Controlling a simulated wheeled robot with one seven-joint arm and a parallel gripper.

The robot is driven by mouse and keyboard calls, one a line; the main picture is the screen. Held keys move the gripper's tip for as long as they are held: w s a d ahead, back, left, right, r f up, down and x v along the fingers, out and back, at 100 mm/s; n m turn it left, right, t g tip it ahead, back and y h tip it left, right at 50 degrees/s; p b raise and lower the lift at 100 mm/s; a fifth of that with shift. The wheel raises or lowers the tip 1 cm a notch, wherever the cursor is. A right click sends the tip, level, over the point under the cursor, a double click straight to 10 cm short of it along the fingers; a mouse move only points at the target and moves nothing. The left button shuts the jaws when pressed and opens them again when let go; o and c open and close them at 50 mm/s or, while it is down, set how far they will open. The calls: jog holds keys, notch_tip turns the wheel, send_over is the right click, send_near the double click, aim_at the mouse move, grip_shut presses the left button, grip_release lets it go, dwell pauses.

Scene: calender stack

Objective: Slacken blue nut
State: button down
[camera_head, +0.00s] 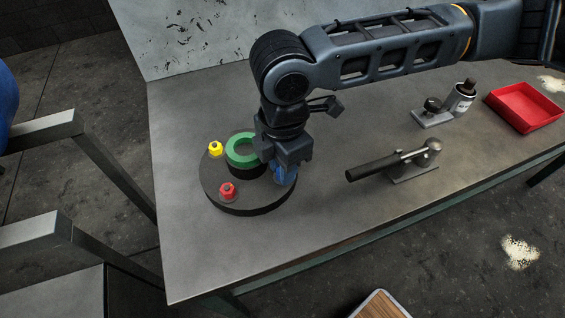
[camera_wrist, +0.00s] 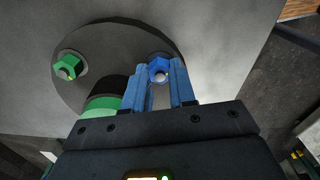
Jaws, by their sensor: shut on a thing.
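The blue nut (camera_wrist: 158,67) sits on the round dark plate (camera_wrist: 84,30) near its edge, with a pale stud end showing at its middle. My gripper (camera_wrist: 157,80) points down at the plate, its two blue fingers on either side of the nut and closed on it. In the head view my gripper (camera_head: 284,176) stands over the right part of the plate (camera_head: 240,203). There the nut is hard to tell from the blue fingers.
The plate also carries a yellow nut (camera_head: 215,149), a red nut (camera_head: 228,191), a green ring (camera_head: 240,149) and a green nut (camera_wrist: 68,66).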

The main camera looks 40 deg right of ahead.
jog(key=n, duration=0.4)
jog(key=shift+n, duration=0.4)
jog(key=n+b, duration=0.1)
jog(key=n, duration=1.3)
jog(key=shift+n+b, duration=0.3)
jog(key=shift+b, duration=0.05)
jog(key=c, duration=0.9)
grip_release()
jog(key=shift+r, duration=3.9)
